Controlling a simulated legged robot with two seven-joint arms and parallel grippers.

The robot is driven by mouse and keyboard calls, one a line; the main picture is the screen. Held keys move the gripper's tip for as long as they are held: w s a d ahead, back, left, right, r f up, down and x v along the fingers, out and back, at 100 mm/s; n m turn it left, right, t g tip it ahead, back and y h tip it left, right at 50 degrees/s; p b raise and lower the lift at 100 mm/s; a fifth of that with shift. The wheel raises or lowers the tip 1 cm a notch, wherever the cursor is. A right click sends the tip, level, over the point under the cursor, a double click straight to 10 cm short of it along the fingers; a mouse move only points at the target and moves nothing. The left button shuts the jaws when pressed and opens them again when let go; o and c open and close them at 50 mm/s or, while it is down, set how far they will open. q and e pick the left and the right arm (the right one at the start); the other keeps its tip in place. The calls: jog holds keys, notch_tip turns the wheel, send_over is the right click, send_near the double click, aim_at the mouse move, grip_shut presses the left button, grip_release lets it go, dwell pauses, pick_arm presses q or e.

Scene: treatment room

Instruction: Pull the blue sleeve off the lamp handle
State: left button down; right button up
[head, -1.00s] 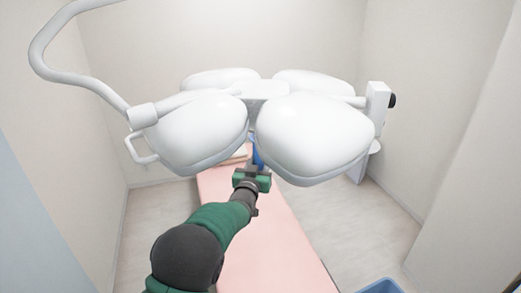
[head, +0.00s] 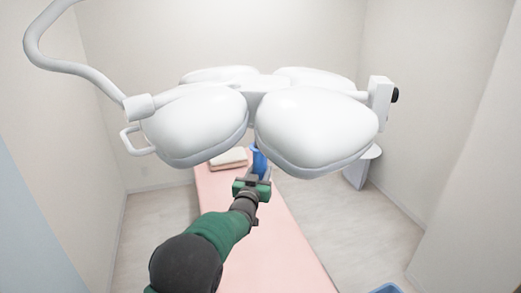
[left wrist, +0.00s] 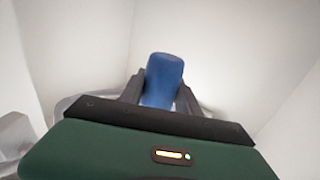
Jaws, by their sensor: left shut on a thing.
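The white surgical lamp (head: 310,125) with several rounded heads hangs over the bed. The blue sleeve (head: 259,163) shows below the middle of the lamp, between the two front heads. My left gripper (head: 257,178) is shut on the blue sleeve, which stands up between its fingers in the left wrist view (left wrist: 163,80). The sleeve's upper part in the head view is close to the lamp heads. The lamp handle is not visible, and I cannot tell whether the sleeve is still around it. My right gripper is not in view.
A pink bed (head: 285,250) runs below the lamp, with a folded towel (head: 229,158) at its far end. A small white stand (head: 362,165) is at the right. A blue bin (head: 386,288) shows at the bottom right.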

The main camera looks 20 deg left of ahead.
pick_arm(q)
jog(key=shift+f, duration=0.4)
jog(key=shift+f+b, duration=0.1)
jog(key=shift+b, duration=0.2)
notch_tip(320, 180, down, 7)
jog(key=b, duration=0.7)
jog(key=shift+f, duration=0.15)
dwell(0.5)
